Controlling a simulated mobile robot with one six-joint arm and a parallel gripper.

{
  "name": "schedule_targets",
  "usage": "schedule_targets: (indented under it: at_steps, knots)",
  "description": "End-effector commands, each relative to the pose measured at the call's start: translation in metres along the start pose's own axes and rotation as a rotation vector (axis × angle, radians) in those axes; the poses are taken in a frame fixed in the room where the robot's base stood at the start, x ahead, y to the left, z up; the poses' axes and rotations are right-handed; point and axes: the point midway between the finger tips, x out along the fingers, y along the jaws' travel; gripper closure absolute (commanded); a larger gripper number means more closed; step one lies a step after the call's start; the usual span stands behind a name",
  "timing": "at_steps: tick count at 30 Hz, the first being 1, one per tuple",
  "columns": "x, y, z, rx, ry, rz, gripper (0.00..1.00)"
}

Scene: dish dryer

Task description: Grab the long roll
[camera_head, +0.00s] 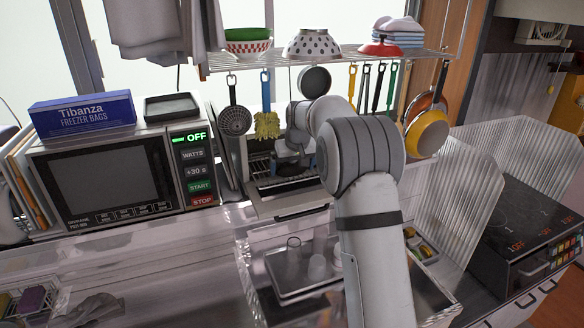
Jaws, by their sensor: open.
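I cannot make out a long roll in the head view. My gripper (291,160) is at the front of the open dish dryer (290,206), behind the middle of the picture. It is open. My own arm covers part of it, so its fingertips and whatever lies between or behind them are hard to see. The inside of the dryer is dark, with a rack partly showing.
A microwave (110,178) with a blue freezer-bag box (82,113) on top stands left. Utensils and pans (428,133) hang from a shelf (340,58) above. Clear glasses (318,266) stand on a tray in the sink. Ribbed clear panels (450,190) and a cooktop (520,225) are right.

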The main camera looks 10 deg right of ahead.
Motion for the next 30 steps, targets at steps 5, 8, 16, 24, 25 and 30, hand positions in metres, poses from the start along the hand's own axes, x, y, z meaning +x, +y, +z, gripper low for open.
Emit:
schedule_targets:
  at_steps: [5, 8, 16, 24, 25, 30]
  knots:
    - [-0.0002, 0.0003, 0.0000, 0.000, 0.001, 0.000, 0.04]
    - [-0.0002, 0.0005, 0.0001, 0.001, 0.001, 0.000, 0.12]
    - [-0.0006, 0.0010, 0.0000, 0.001, 0.001, 0.001, 0.28]
    - [-0.0015, 0.0013, -0.0007, 0.002, 0.003, 0.001, 0.28]
    - [-0.0020, 0.0014, -0.0011, 0.002, 0.003, 0.001, 0.28]
    - [-0.0081, 0.0016, 0.0062, 0.002, 0.001, 0.001, 0.28]
